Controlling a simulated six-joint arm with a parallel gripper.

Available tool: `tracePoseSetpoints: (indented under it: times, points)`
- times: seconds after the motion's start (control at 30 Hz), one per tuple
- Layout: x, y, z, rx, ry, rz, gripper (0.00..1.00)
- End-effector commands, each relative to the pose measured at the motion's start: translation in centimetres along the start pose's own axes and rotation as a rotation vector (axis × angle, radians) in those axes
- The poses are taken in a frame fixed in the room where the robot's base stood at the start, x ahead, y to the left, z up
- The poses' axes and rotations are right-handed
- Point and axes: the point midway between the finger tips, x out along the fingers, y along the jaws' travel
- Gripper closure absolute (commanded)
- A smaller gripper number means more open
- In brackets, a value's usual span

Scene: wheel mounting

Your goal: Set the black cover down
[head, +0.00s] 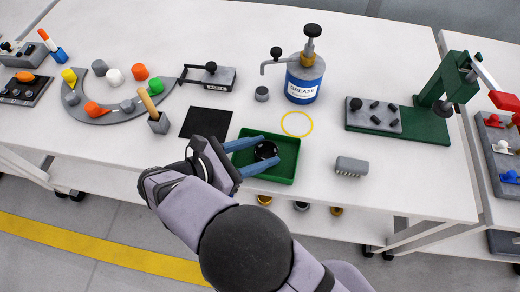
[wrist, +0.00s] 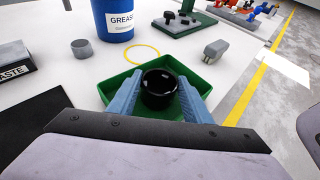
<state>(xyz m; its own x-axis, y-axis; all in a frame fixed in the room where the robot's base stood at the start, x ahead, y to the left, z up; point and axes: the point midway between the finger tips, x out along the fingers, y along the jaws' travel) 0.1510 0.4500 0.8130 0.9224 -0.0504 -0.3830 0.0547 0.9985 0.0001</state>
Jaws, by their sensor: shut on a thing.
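The black cover (wrist: 159,88) is a glossy, rounded black piece. My gripper (wrist: 158,100) is shut on it, with one blue finger on each side. The tray (wrist: 118,83) also shows in the wrist view around and below the cover. I cannot tell whether the cover touches the tray floor, as its underside is hidden.
A yellow ring marking (head: 297,124) and the blue grease can (head: 305,80) are behind the tray. A black square mat (head: 206,122) lies left of it, and a grey block (head: 351,166) lies right. A green press (head: 435,105) stands further right. White table is clear between them.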

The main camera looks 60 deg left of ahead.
Motion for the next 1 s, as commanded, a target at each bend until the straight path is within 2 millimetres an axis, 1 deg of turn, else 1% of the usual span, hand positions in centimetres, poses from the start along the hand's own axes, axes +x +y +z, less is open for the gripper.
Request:
tracePoseSetpoints:
  times: [0.1, 0.13, 0.17, 0.2, 0.47, 0.57, 0.67, 0.9, 1.0]
  points:
    - [0.1, 0.0, -0.3, 0.0, -0.001, 0.0, 0.82]
    - [0.1, 0.0, -0.3, 0.0, 0.0, 0.0, 0.48]
    - [0.1, 0.0, -0.2, 0.0, 0.0, 0.0, 0.41]
    - [0.1, 0.0, -0.2, 0.0, 0.0, 0.0, 0.37]
    - [0.1, 0.0, -0.2, 0.0, 0.0, 0.0, 0.37]
    - [-0.1, 0.0, 0.1, 0.001, 0.0, 0.0, 0.37]
    - [-0.9, 0.0, 0.2, -0.001, -0.001, 0.001, 0.37]
    - [-3.9, 0.1, 0.2, -0.001, 0.0, 0.003, 0.37]
    - [-4.8, 0.0, 0.2, 0.0, -0.001, 0.001, 0.37]
